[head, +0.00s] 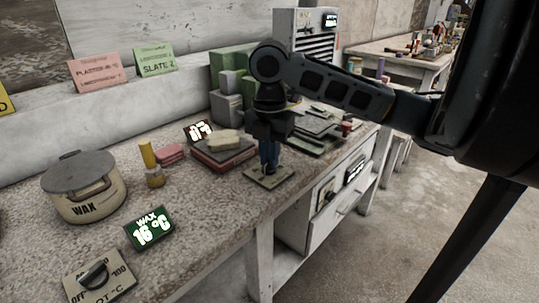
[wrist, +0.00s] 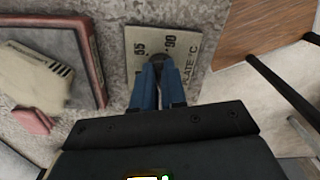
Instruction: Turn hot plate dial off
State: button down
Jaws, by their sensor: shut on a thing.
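The hot plate's dial plate (head: 257,181) is a small beige card near the bench's front edge. In the wrist view the dial plate (wrist: 137,41) reads 55, 90 and "PLATE °C". My gripper (head: 269,168) points straight down over it. In the wrist view its blue fingers (wrist: 160,70) are shut on the dark dial knob (wrist: 160,59), which they mostly cover. I cannot tell the dial's setting. A reddish slab (head: 218,158), perhaps the hot plate, lies left of my gripper with a pale block (head: 224,140) on it. A partly readable display (head: 198,132) stands behind.
A wax pot (head: 85,195), a yellow-topped tool (head: 149,160) and green blocks (head: 230,75) stand farther back. Open floor lies to the right.

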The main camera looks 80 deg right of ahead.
jog(key=c, duration=1.2)
grip_release()
jog(key=shift+r+p, duration=0.5)
jog(key=shift+r, duration=3.4)
